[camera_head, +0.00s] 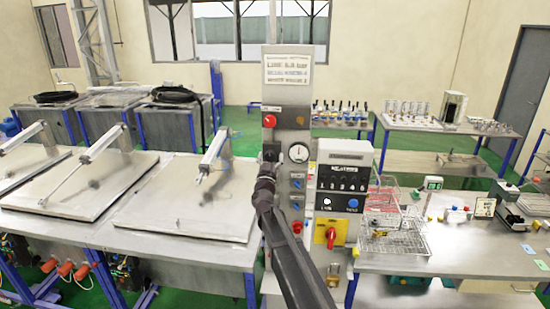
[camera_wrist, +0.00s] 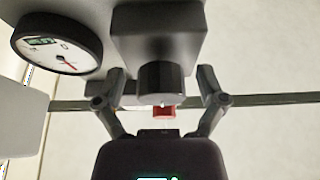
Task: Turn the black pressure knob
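The black pressure knob (camera_wrist: 161,84) sticks out of a dark square block (camera_wrist: 157,40) in the wrist view. My gripper (camera_wrist: 162,88) is open, with one finger on each side of the knob. A gap shows between each finger and the knob, so the fingers do not seem to touch it. In the head view my gripper (camera_head: 269,165) is at the grey control column (camera_head: 287,92), left of the round gauge (camera_head: 298,153). My gripper and arm hide most of the knob there. The gauge also shows in the wrist view (camera_wrist: 57,43).
A red button (camera_head: 269,121) sits above my gripper on the column. A panel (camera_head: 343,177) with numbered switches and a yellow-red rotary switch (camera_head: 330,234) are to the right. Flat metal lids (camera_head: 195,205) on benches stand left. A wire basket (camera_head: 395,235) sits on the right table.

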